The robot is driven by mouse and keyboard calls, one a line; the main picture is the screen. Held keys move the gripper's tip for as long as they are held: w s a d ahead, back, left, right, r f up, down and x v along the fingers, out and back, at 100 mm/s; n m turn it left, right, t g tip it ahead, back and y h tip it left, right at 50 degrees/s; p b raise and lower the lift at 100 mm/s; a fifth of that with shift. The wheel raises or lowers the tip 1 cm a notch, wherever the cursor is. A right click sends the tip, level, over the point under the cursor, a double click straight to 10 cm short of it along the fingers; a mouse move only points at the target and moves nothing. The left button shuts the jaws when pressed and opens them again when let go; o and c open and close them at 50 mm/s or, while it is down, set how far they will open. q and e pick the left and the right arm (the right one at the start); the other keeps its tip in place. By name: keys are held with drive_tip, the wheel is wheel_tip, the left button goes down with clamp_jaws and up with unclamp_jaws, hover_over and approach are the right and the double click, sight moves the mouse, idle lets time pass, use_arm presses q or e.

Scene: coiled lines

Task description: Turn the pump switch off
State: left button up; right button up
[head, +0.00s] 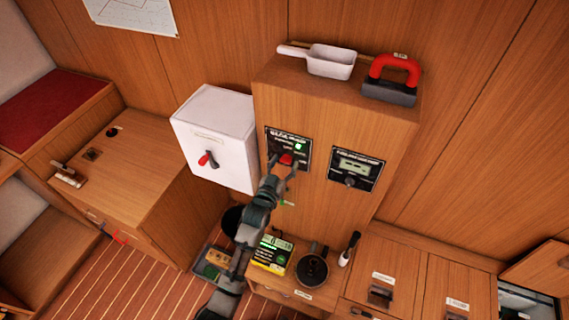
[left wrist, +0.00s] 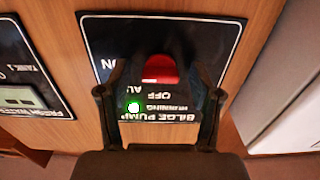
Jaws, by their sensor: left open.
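The pump switch is a red knob (head: 287,159) on a black panel (head: 273,136) on the front of the wooden cabinet. In the left wrist view the panel appears upside down, reads "BILGE PUMP", and its green "RUNNING" light (left wrist: 134,107) is lit. The red knob (left wrist: 161,70) sits there between the fingers of my left gripper (left wrist: 160,95). In the head view my left gripper (head: 283,168) is at the panel, open around the knob. I cannot tell whether the fingers touch it. The knob's exact setting is unclear. My right gripper is out of view.
A second panel (head: 356,169) with a display is right of the pump panel. A white box (head: 215,136) with a red-tipped lever stands out at left. A white scoop (head: 330,61) and a red-handled tool (head: 392,78) lie on top. A pan (head: 312,268) sits below.

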use_arm(q)
drive_tip(key=shift+w, duration=0.15)
drive_tip(key=c, duration=1.2)
drive_tip(key=shift+o, duration=0.2)
drive_tip(key=shift+n+p, duration=3.65)
drive_tip(key=shift+n, duration=5.25)
drive_tip(key=shift+f, duration=0.1)
